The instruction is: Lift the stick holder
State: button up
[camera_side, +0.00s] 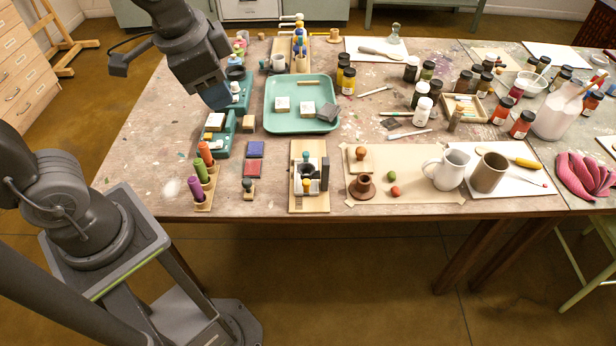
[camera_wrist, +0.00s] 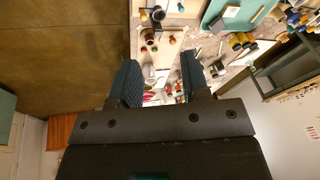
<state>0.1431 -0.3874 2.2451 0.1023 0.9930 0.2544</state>
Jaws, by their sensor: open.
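A small wooden holder (camera_side: 208,196) with upright coloured sticks stands near the front left of the table in the side view. Its green stick (camera_side: 201,171), orange stick (camera_side: 206,154) and purple stick (camera_side: 196,188) stand in a row. I take this to be the stick holder; I cannot pick it out in the wrist view. My gripper (camera_side: 217,98) is above the table's left part, behind and higher than the holder, apart from it. In the wrist view its two fingers (camera_wrist: 158,78) are spread with nothing held between them.
Right of the holder are a purple pad (camera_side: 255,149) and a wooden board with a fixture (camera_side: 310,203). Teal stands (camera_side: 222,140) are just behind it. A green tray (camera_side: 272,125) lies farther back. Mugs and jars crowd the right side. The table's front edge is close to the holder.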

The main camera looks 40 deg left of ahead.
aim_at(307, 182)
jog(key=shift+o, duration=0.2)
jog(key=w+d+f+m+g+y, duration=0.2)
jog(key=w+d+f+m, duration=0.3)
jog(key=w+d+m, duration=0.1)
jog(key=shift+w+d+m, duration=0.2)
jog(key=shift+w+m, duration=0.4)
jog(key=shift+w, duration=0.5)
jog(key=w+d+f+m+g+y, duration=0.1)
jog(key=w+d+f+m+y, duration=0.1)
jog(key=w+d+f+m, duration=0.35)
jog(key=x, duration=0.5)
jog(key=s+d+x, duration=0.1)
jog(key=x, duration=0.4)
jog(key=s+x, duration=0.1)
jog(key=x, duration=0.5)
jog(key=shift+d+f, duration=0.25)
jog(key=shift+f, duration=0.2)
jog(key=shift+c, duration=0.3)
grip_shut()
